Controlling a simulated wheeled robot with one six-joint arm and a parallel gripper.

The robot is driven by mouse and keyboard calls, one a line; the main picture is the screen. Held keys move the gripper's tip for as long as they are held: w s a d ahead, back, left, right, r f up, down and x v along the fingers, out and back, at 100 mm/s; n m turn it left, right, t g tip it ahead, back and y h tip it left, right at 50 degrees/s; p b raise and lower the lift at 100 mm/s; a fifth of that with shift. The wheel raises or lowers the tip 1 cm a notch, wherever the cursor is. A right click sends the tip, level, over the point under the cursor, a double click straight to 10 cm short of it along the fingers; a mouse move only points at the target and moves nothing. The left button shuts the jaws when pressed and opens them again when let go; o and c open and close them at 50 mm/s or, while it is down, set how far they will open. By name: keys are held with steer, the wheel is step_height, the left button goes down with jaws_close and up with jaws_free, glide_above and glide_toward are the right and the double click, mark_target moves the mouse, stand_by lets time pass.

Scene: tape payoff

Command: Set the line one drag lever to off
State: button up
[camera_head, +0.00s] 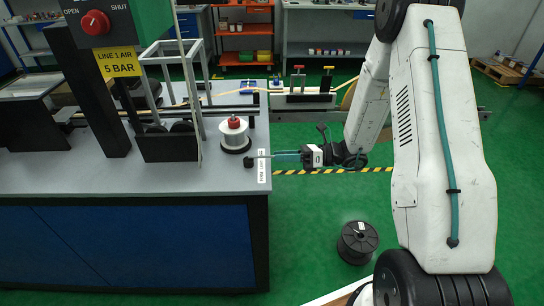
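My gripper (276,156) reaches in from the right at the bench's right edge, with teal fingers pointing left. The fingers look small and nearly edge-on, so their gap is unclear. A black knob (248,162) with a short dark stem lies just left of the fingertips and looks like the drag lever's end. Whether the fingers touch it cannot be told. A white label (262,170) with small upright lettering, too small to read, is beside it on the bench edge. A white spool with a red top (234,134) stands just behind the knob.
Red- and yellow-handled clamps (312,86) are behind. A black reel (357,242) sits on the green floor.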

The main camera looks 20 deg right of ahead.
mark_target(267, 157)
steer(key=shift+x, duration=1.75)
steer(key=shift+c, duration=0.3)
jaws_close()
steer(key=shift+a, duration=0.15)
